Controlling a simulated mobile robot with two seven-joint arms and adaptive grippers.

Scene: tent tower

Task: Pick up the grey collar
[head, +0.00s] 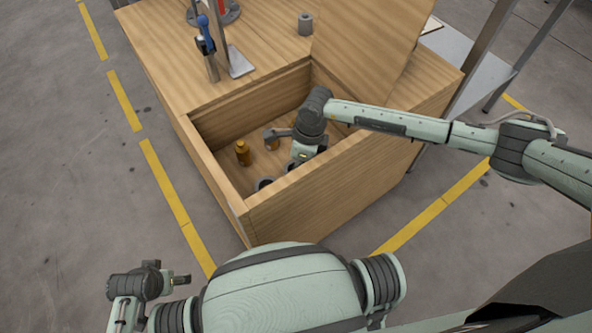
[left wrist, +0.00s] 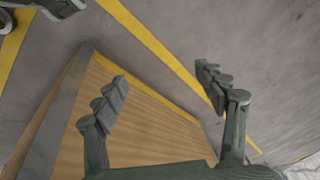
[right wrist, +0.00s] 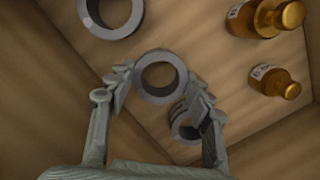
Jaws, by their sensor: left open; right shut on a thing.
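A grey collar (right wrist: 160,57) shows in the right wrist view as a thick ring between the fingers of my right gripper (right wrist: 160,84), which is shut on it. In the head view my right gripper (head: 299,165) reaches down into the open wooden bin (head: 198,155), and its fingertips and the held collar are largely hidden. Other grey rings lie in the bin, one at the top (right wrist: 110,33) and one below right (right wrist: 176,124) in the right wrist view. My left gripper (left wrist: 163,85) is open and empty outside the bin; it also shows in the head view (head: 168,274).
Amber bottles (head: 242,153) are in the bin near the gripper. A raised wooden panel (head: 375,45) stands at the bin's far right. A blue-handled tool on a stand (head: 205,45) and a small grey cylinder (head: 305,24) are on the wooden top. The bin's walls surround my right gripper.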

